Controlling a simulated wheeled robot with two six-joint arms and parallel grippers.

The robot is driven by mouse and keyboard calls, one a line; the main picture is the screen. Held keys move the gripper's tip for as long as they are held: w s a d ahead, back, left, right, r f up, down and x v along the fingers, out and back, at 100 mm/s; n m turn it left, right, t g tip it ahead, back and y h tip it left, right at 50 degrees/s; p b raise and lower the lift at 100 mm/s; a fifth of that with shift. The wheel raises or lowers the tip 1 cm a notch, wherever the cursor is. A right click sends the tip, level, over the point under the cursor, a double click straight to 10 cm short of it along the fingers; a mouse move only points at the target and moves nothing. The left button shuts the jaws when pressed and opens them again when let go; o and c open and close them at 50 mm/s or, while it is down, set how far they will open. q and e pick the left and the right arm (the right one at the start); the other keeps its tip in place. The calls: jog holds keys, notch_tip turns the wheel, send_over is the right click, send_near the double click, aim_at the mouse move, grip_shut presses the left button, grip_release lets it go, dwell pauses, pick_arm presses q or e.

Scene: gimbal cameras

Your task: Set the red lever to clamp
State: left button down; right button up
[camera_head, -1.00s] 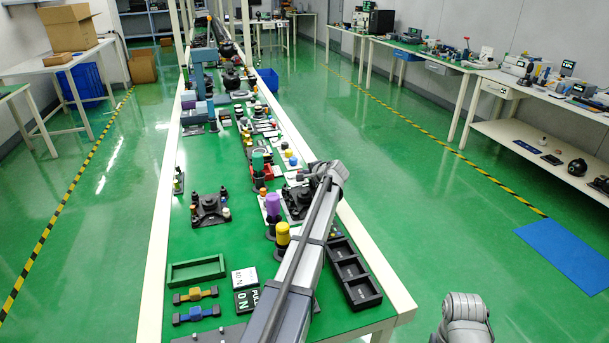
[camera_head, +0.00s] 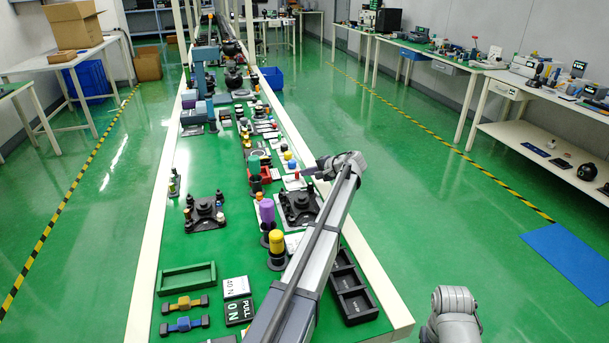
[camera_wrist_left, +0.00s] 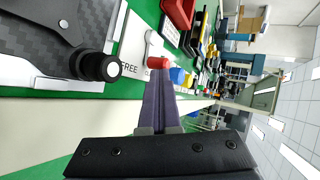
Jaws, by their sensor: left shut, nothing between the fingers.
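The red knob of a lever (camera_wrist_left: 158,62) shows in the left wrist view just beyond my fingertips, beside a white plate (camera_wrist_left: 133,50) lettered "FREE". The fingers overlap the knob's lower edge in the picture; I cannot tell whether they touch it. In the head view a small red spot (camera_head: 297,174) by the gripper seems to be this knob. My left gripper (camera_head: 308,172) comes in over the bench's right side, shut and empty; its fingers also show in the wrist view (camera_wrist_left: 160,78). The clamp mark is not readable. My right gripper is out of view.
A black fixture (camera_head: 300,205) with knobs sits just in front of my left gripper. A black knob (camera_wrist_left: 105,68) lies left of the fingers in the wrist view. Yellow (camera_head: 277,242) and purple (camera_head: 267,212) cylinders stand nearer. A black tray (camera_head: 352,298) lies at the near right.

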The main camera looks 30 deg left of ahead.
pick_arm(q)
jog(key=shift+w+a, duration=0.75)
jog(key=shift+w, duration=0.25)
jog(key=shift+s, duration=0.1)
dwell(1.1)
